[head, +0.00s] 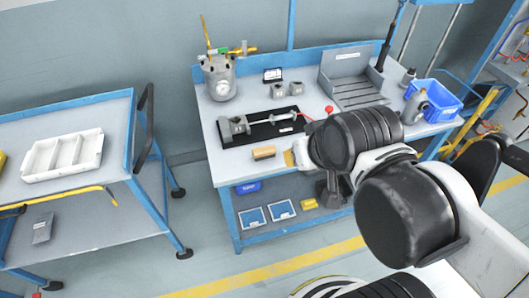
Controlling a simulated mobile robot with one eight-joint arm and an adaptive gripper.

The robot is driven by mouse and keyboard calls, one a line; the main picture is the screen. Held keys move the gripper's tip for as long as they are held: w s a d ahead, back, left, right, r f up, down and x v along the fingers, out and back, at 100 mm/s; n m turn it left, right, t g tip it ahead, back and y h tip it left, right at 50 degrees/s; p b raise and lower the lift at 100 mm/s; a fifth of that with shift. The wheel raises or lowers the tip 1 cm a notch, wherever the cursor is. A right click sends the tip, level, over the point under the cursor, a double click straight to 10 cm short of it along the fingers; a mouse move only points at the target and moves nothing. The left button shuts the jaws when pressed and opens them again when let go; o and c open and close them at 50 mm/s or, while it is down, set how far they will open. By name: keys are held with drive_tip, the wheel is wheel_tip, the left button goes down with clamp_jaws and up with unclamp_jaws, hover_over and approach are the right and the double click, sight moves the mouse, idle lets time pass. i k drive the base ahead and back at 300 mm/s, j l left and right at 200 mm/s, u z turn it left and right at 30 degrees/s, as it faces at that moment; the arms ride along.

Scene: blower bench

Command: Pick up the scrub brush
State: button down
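A small tan block with a darker underside, which looks like the scrub brush (264,153), lies near the front edge of the blue-framed bench (228,161). My arm reaches in from the lower right across the front of the bench. A dark part that looks like my gripper (333,197) hangs below the arm, in front of the bench edge. It is to the right of the brush and apart from it. Its fingers are too small and dark to tell open from shut. A yellowish item (289,158) beside the brush is partly hidden by my arm.
A black plate with a metal cylinder and rod (262,125) lies behind the brush. A metal pot (219,78), a grey rack (352,80) and a blue bin (434,100) stand farther back. A cart with a white tray (62,157) is at left.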

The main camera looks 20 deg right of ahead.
sight(268, 151)
drive_tip(key=i+u, duration=0.15)
drive_tip(key=u, duration=0.2)
drive_tip(key=i+u, duration=0.15)
drive_tip(key=u, duration=0.2)
drive_tip(key=i+l+u, duration=0.1)
drive_tip(key=u, duration=0.25)
